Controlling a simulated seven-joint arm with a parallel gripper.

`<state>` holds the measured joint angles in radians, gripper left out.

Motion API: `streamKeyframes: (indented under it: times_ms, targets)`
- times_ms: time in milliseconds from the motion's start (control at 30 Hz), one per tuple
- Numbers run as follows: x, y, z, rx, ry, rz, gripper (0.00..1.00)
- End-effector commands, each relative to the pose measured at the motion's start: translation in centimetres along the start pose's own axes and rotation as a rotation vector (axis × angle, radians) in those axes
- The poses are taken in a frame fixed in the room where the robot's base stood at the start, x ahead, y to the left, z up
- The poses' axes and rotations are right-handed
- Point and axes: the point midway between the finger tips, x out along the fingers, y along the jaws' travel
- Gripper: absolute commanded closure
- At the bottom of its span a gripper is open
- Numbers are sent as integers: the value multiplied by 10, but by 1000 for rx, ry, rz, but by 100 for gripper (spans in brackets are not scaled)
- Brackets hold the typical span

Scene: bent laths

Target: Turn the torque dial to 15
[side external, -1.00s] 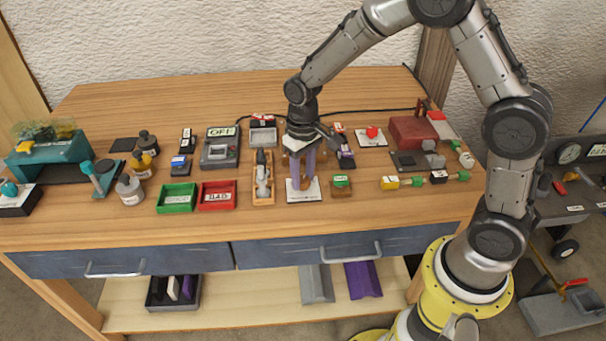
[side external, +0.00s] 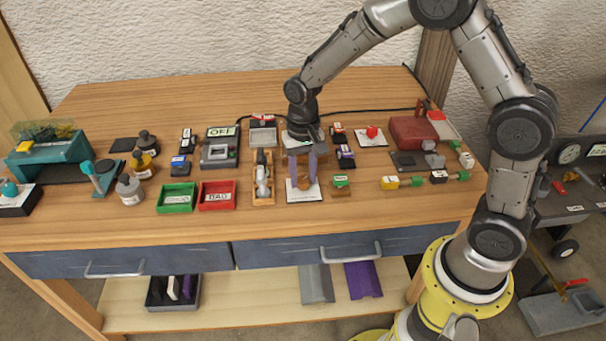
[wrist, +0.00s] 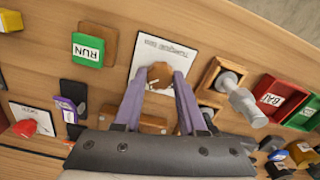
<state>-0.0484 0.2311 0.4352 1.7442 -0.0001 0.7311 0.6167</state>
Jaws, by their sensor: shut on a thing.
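The torque dial is a brown round knob (wrist: 160,74) on a white card (wrist: 178,44) with printed lettering that is upside down in the wrist view. In the side view the white card (side external: 304,195) lies near the middle front of the bench. My gripper (wrist: 164,84) points down with its two purple fingers on either side of the knob, shut on it. It also shows in the side view (side external: 303,184). The fingers and hand hide part of the knob and card, and I cannot read the dial's setting.
A green RUN button (wrist: 88,50) on a wooden block stands beside the card. On the other side is a wooden frame (side external: 263,196) with a grey metal fitting. Red (side external: 217,205) and green (side external: 178,207) trays lie further left. The front bench strip is clear.

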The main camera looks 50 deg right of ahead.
Motion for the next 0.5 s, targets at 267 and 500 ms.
streamKeyframes:
  times_ms: [267, 500]
  targets:
    - [0, 0, 0, 0, 0, 0, 56]
    - [0, 0, 0, -1, 0, 0, 29]
